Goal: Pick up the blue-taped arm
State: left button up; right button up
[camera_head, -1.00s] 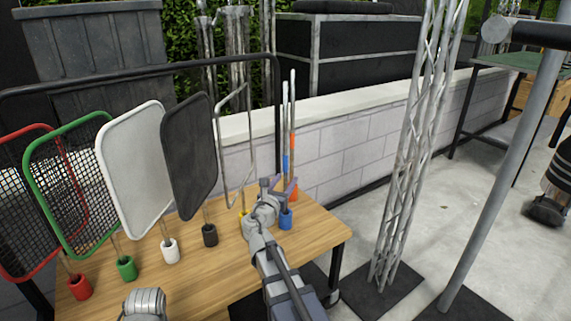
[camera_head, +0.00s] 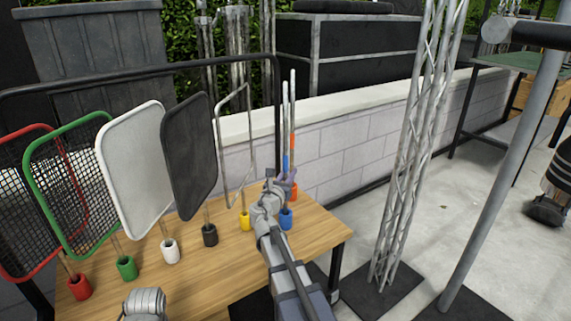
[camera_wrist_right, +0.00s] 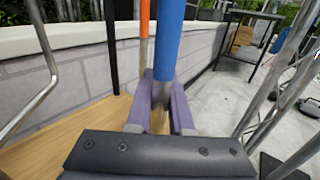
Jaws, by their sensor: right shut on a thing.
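The blue-taped arm (camera_head: 286,160) is a thin upright rod with a blue band. Its lower end is at the blue cup (camera_head: 286,219) on the wooden table. My right gripper (camera_head: 282,182) is around the rod. In the right wrist view, the blue band (camera_wrist_right: 169,35) stands just above the purple fingers (camera_wrist_right: 161,98), which are shut on the bare grey rod below it. The rod's lower part is partly hidden by the gripper.
An orange-taped rod (camera_head: 292,145) stands close behind in an orange cup. Framed panels stand in a row to the left: yellow-cupped frame (camera_head: 249,150), black (camera_head: 188,155), white (camera_head: 135,155), green and red. A lattice truss (camera_head: 408,150) stands right of the table (camera_head: 205,268).

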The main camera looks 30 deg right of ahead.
grip_shut()
dwell(0.8)
jog(key=shift+r, duration=0.1)
